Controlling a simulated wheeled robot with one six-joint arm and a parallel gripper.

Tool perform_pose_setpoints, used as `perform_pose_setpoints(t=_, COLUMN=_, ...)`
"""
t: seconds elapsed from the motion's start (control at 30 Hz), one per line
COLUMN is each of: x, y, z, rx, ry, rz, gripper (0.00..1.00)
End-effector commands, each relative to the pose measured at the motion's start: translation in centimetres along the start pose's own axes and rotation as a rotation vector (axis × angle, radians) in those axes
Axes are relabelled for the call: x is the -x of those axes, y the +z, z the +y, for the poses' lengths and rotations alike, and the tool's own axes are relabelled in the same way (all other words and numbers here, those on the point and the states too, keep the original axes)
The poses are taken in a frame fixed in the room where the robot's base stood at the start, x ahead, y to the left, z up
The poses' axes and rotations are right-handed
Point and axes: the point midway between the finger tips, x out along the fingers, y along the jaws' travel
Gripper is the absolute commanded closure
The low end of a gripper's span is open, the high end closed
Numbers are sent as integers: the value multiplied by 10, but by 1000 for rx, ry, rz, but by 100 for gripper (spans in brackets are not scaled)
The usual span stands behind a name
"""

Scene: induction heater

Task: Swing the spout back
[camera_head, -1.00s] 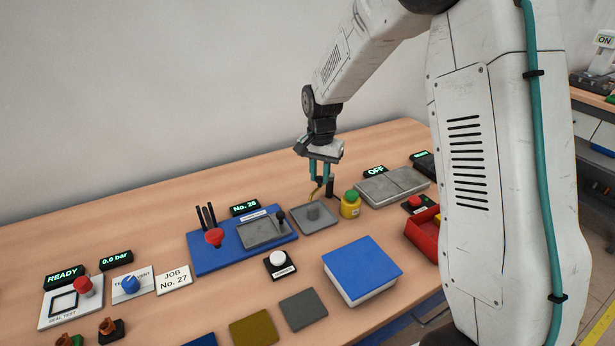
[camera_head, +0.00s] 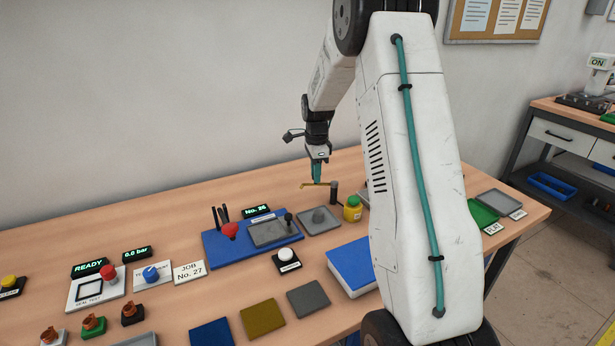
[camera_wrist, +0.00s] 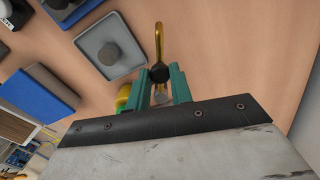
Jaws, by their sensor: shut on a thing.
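The spout (camera_head: 307,186) is a thin brass tube reaching left from the top of a dark post (camera_head: 334,191). My gripper (camera_head: 317,180) is above the spout, left of the post, with its teal fingers pointing down. In the wrist view the spout (camera_wrist: 159,38) runs up the picture from a black knob (camera_wrist: 160,74). The knob sits between the teal fingers of my gripper (camera_wrist: 162,80), which are shut on this part of the spout. The grey plate with a dark block (camera_head: 319,217) lies on the bench in front of the post.
A yellow jar with a green lid (camera_head: 352,208) stands right of the post. A blue fixture board (camera_head: 218,248) lies to the left, and a blue-topped box (camera_head: 347,262) stands in front. My arm hides part of the bench on the right. The bench behind the spout is clear.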

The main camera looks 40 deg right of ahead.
Motion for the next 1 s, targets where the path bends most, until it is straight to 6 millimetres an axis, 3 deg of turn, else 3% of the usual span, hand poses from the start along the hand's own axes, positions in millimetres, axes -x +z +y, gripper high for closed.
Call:
perform_pose_setpoints(t=0.5, x=0, y=-9, z=-23, rx=-417, ry=-1, rz=2, gripper=100)
perform_pose_setpoints(t=1.0, x=1, y=-14, z=-30, rx=-558, ry=-1, rz=2, gripper=100)
